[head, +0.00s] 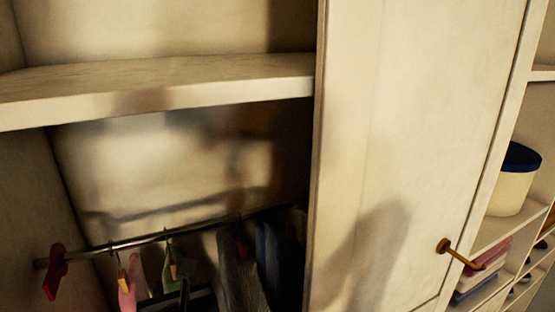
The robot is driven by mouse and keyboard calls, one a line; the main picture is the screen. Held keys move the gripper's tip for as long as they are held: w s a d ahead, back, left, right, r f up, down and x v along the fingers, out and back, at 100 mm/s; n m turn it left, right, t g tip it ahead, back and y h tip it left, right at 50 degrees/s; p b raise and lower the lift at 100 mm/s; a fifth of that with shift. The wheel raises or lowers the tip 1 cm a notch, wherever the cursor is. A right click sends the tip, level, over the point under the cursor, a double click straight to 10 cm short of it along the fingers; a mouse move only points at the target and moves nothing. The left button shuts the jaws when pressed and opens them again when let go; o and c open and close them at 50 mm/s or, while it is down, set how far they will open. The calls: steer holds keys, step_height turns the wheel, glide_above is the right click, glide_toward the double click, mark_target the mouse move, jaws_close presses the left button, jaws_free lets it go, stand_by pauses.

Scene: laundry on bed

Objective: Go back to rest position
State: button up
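My gripper is not in the head view, so I cannot see whether it is open or shut. A wardrobe with an open left compartment fills most of the view. Inside it, a metal rail (140,241) carries several hanging clothes (240,270). A bare wooden shelf (160,85) runs above the rail. Dark soft shadows fall across the back wall and the wardrobe door (420,130).
The pale wardrobe door stands to the right of the open compartment, with a brass-coloured handle (460,254). Further right, shelves hold a cream container with a blue lid (514,180) and folded cloths (482,270). A red bracket (54,271) sits at the rail's left end.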

mark_target(172, 260)
steer(key=x, duration=1.1)
steer(key=shift+w+f, duration=0.1)
steer(key=shift+r+p, duration=0.45)
steer(key=shift+r, duration=0.4)
steer(key=shift+f, duration=0.15)
